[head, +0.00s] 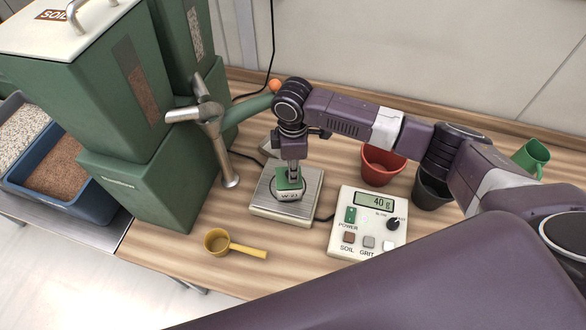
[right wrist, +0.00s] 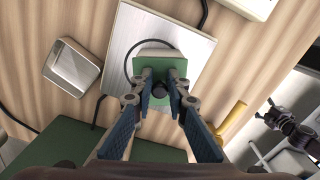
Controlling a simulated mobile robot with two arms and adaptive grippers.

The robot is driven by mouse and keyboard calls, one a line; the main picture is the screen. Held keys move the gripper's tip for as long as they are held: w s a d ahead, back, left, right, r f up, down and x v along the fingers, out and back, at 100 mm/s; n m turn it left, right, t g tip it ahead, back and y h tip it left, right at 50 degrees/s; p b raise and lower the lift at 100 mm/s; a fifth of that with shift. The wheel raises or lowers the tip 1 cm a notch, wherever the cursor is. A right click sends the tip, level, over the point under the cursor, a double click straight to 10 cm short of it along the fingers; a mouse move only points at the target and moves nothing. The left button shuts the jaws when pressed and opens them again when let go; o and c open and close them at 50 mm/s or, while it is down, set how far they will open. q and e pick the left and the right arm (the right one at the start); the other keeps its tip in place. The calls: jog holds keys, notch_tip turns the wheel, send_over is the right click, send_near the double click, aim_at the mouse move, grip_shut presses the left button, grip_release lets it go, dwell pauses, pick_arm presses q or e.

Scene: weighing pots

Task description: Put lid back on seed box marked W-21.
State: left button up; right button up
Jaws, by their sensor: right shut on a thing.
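The seed box marked W-21 (head: 289,197) stands on the square scale plate (head: 262,205). Its pale edge also shows in the right wrist view (right wrist: 153,52). The green lid (head: 284,185) is over the box top; I cannot tell whether it is fully seated. In the right wrist view the lid (right wrist: 179,68) has a dark knob between my fingers. My right gripper (head: 293,172) points down over the box and is shut on the lid by this knob. Its fingers also show in the right wrist view (right wrist: 161,82).
A control box (head: 368,228) reading 40 g stands right of the scale. Behind it are a red pot (head: 381,165) and a dark pot (head: 430,188). A yellow scoop (head: 232,244) lies front left. Green bins (head: 140,190) and a metal dispenser stand left.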

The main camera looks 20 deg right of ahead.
jog(key=shift+f+p, duration=0.15)
jog(key=shift+p, duration=0.15)
dwell(0.9)
jog(key=shift+p, duration=0.45)
dwell(0.6)
jog(key=o, duration=0.9)
jog(key=shift+o, duration=0.4)
jog(key=o, duration=0.4)
